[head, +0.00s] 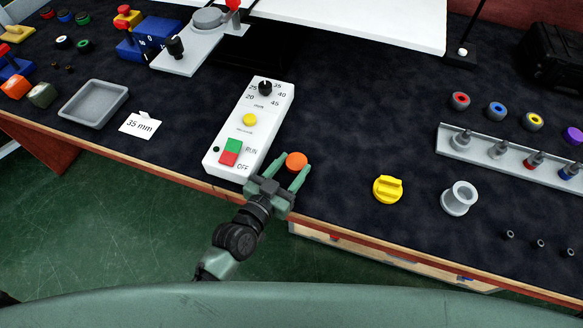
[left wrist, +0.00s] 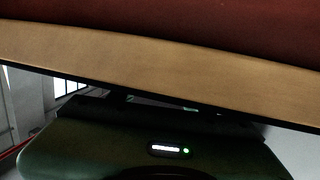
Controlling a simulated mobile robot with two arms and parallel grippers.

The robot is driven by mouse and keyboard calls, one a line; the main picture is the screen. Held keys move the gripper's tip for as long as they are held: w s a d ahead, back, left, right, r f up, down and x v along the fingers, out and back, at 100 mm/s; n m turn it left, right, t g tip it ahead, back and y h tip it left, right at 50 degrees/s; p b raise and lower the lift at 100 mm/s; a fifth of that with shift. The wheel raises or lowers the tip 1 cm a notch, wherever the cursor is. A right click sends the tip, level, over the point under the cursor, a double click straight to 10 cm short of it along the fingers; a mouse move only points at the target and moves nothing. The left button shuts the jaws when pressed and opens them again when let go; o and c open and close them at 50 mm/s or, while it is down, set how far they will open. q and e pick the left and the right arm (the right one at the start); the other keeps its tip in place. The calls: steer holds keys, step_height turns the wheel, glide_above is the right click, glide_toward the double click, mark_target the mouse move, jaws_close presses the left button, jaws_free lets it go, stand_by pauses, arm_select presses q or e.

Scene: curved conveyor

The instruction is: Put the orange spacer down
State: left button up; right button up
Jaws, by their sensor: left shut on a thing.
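The orange spacer (head: 296,160) is a small round piece with a flat top, just right of the white control panel in the head view. My left gripper (head: 294,167) reaches in over the table's front edge, with one finger on each side of the spacer, and is shut on it. The spacer is at or just above the dark mat; I cannot tell whether it touches. The left wrist view shows neither gripper nor spacer. My right gripper is not in view.
The white control panel (head: 257,104) stands close left of the gripper. A yellow knob-like part (head: 388,189) and a grey flanged bushing (head: 459,198) lie to the right. A rack with pegs (head: 483,152) is farther right. The mat behind the spacer is clear.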

arm_select(q)
steer(key=shift+f, duration=0.1)
steer(key=o, duration=1.3)
steer(key=shift+o, duration=0.2)
steer(key=shift+r, duration=0.2)
steer(key=shift+s+a+f, duration=0.1)
steer(key=shift+s+a, duration=0.05)
steer(key=shift+s, duration=0.2)
steer(key=v, duration=1.1)
steer(key=shift+s+a, duration=0.2)
